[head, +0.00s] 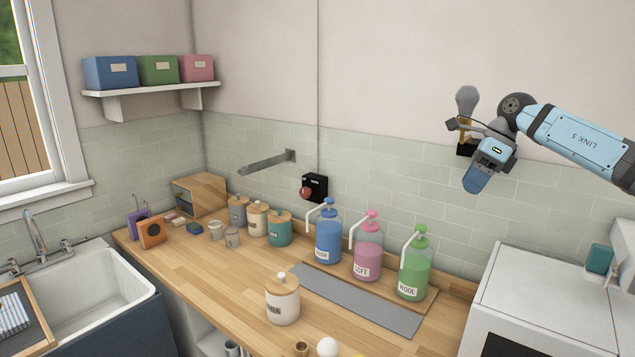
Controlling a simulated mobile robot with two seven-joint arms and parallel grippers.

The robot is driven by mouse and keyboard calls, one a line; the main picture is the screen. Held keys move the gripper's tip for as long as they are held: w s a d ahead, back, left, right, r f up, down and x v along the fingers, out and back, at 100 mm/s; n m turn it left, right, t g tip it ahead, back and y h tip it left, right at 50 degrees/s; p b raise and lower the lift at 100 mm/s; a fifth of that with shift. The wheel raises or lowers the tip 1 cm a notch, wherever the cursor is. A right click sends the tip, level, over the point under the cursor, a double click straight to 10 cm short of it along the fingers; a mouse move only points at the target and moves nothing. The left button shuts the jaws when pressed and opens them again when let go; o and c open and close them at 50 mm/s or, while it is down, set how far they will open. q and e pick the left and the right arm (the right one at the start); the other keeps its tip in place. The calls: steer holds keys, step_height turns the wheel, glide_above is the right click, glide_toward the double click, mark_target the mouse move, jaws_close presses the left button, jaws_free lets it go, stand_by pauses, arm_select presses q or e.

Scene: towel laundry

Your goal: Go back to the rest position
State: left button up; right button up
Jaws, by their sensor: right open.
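My right gripper (463,125) is at the upper right, in front of the wall, with its arm coming in from the right edge. Its jaws are open and point left. They overlap a small wall fixture with a black base (465,150), a brass-coloured part and a grey rounded knob (467,101) on top. I cannot tell whether the jaws touch the fixture. My left gripper is not in view.
Blue, pink and green pump bottles (367,252) stand on the wooden counter (215,285) below. A lidded jar (282,301) stands in front. A white appliance (545,290) is at the right, the sink (90,290) at the left. A grey bar (266,163) juts from the wall.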

steer(key=s+a+f+m+t+y, duration=0.1)
steer(key=s+a+f+m+y, duration=0.35)
steer(key=a+f, duration=0.45)
steer(key=s+a+f+m+t+y, duration=0.1)
steer(key=s+a+f+m+y, duration=0.3)
steer(key=a+f, duration=0.5)
steer(key=s+a+f+m+t+y, duration=0.25)
steer(key=s+a+f+y, duration=0.3)
steer(key=a, duration=0.75)
steer(key=s+d+f+m+t+h, duration=0.2)
steer(key=s+d+f+m+h, duration=0.3)
steer(key=s+f+m, duration=0.4)
steer(key=s+d+f+m+t+h, duration=0.2)
steer(key=s+d+f+m+h, duration=0.3)
steer(key=s+f+m, duration=0.4)
steer(key=s+d+f+m+t+h, duration=0.2)
steer(key=s+d+f+m+h, duration=0.3)
steer(key=s+f+m, duration=0.5)
steer(key=m+h, duration=0.1)
steer(key=m, duration=0.5)
steer(key=shift+f+m, duration=0.35)
steer(key=shift+m, duration=0.05)
